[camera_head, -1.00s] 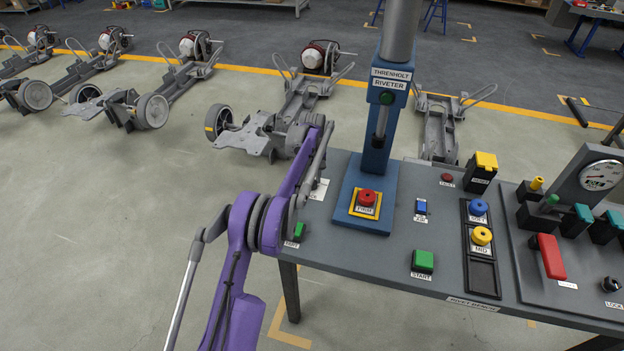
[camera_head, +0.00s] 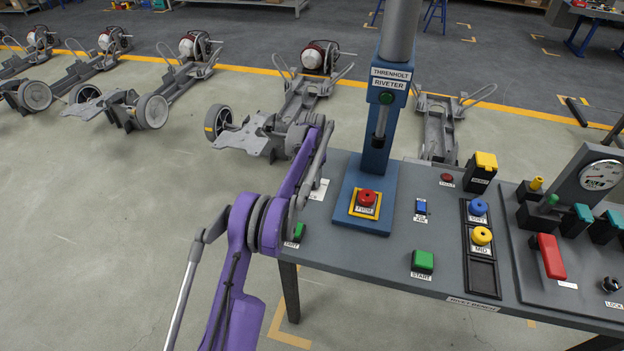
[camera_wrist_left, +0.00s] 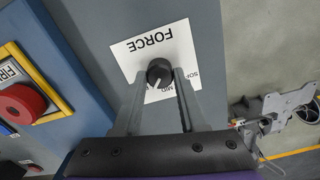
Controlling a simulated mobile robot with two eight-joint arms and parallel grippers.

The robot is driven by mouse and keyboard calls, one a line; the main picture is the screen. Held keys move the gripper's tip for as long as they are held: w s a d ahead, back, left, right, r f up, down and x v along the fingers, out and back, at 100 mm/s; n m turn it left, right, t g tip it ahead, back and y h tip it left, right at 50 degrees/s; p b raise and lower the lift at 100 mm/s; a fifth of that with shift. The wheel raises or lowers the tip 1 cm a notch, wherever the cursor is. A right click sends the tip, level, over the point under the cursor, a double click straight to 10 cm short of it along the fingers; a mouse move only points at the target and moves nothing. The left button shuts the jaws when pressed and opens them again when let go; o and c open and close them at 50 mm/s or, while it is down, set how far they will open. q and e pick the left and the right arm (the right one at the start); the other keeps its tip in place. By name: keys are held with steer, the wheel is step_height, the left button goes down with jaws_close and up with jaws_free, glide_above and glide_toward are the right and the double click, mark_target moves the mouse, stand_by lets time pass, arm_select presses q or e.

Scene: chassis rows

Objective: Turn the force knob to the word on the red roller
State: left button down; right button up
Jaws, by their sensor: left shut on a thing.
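The force knob (camera_wrist_left: 159,72) is black and round with a white pointer mark. It sits on a white card (camera_wrist_left: 125,49) printed FORCE, upside down in the left wrist view. MID and SOFT show partly; other print is hidden by a finger. The pointer slants down and left, beside MID. My left gripper (camera_wrist_left: 159,78) is shut on the knob, one finger on each side. In the head view my purple arm hides knob and fingers; a card corner (camera_head: 319,189) shows. The red roller (camera_head: 367,198), marked FIRM, sits on the riveter's yellow-edged plate. My right gripper is out of view.
The blue riveter column (camera_head: 378,140) stands just right of my arm. Blue SOFT (camera_head: 478,207) and yellow MID (camera_head: 481,236) rollers lie in a black rack. A green START button (camera_head: 423,261) and a red lever (camera_head: 552,256) are farther right.

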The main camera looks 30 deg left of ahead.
mark_target(312, 182)
arm_select(q)
steer(key=shift+m, duration=1.6)
steer(key=shift+c, duration=2.2)
jaws_free()
steer(key=shift+r, duration=0.1)
step_height(312, 182, up, 11)
steer(key=shift+p, duration=0.4)
